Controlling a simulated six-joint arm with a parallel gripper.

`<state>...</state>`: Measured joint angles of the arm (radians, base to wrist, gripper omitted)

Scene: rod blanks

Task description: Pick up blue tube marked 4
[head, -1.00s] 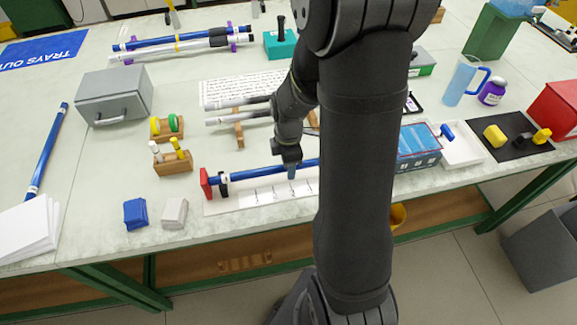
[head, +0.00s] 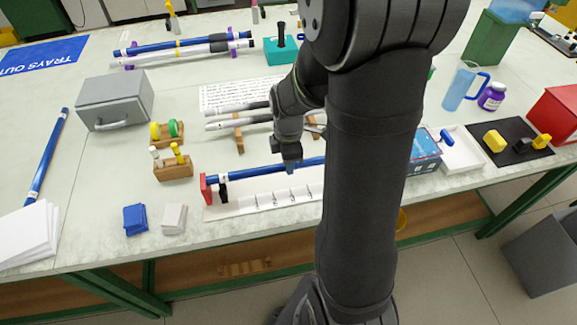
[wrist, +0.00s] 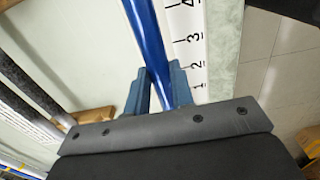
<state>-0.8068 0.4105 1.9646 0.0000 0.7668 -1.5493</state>
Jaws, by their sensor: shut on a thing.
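A long blue tube (head: 255,173) runs along a white numbered scale (head: 262,200) at the front of the table. Its right part goes behind my arm. My gripper (head: 291,165) is over the tube and points down. In the wrist view the blue fingers of my gripper (wrist: 156,80) are shut on the blue tube (wrist: 150,45), one on each side, beside the scale's numbers. I cannot read a mark on the tube. Another blue tube (head: 48,155) lies at the far left, and one more blue tube (head: 165,46) lies on the back rack.
A red end block (head: 206,190) and a black bracket (head: 223,191) stand at the scale's left end. White rods (head: 225,124) lie on wooden supports behind. A wooden peg holder (head: 174,172) and a grey box (head: 115,100) stand to the left.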

